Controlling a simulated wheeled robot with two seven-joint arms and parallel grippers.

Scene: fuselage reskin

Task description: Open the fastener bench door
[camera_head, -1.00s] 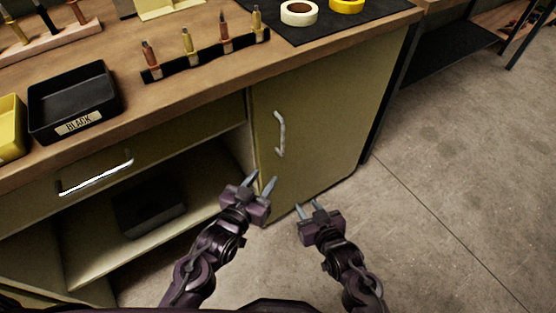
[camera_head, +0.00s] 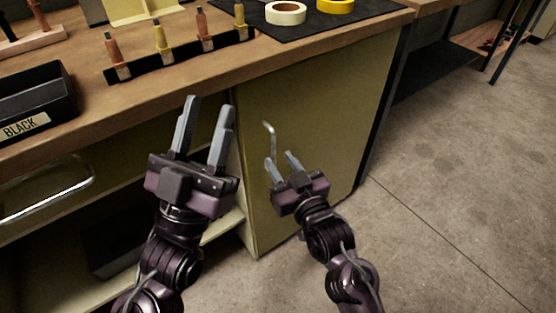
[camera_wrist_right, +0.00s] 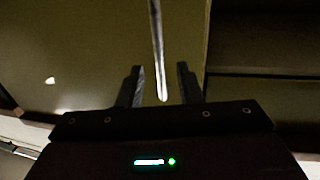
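The fastener bench door (camera_head: 315,120) is a green panel on the right of the bench front and looks closed. Its metal handle (camera_head: 269,140) stands upright near the door's left edge, its lower part hidden behind my right gripper. My right gripper (camera_head: 282,160) is open at the handle. In the right wrist view the handle bar (camera_wrist_right: 158,60) comes down between the two open fingers (camera_wrist_right: 160,85), touching neither visibly. My left gripper (camera_head: 208,115) is open and empty, raised in front of the bench to the left of the door.
A drawer with a metal handle (camera_head: 45,190) and an open shelf lie left of the door. On the bench top (camera_head: 150,92) are a black tray (camera_head: 30,105), a fastener rack (camera_head: 180,57) and tape rolls (camera_head: 286,13). The floor (camera_head: 450,180) at right is clear.

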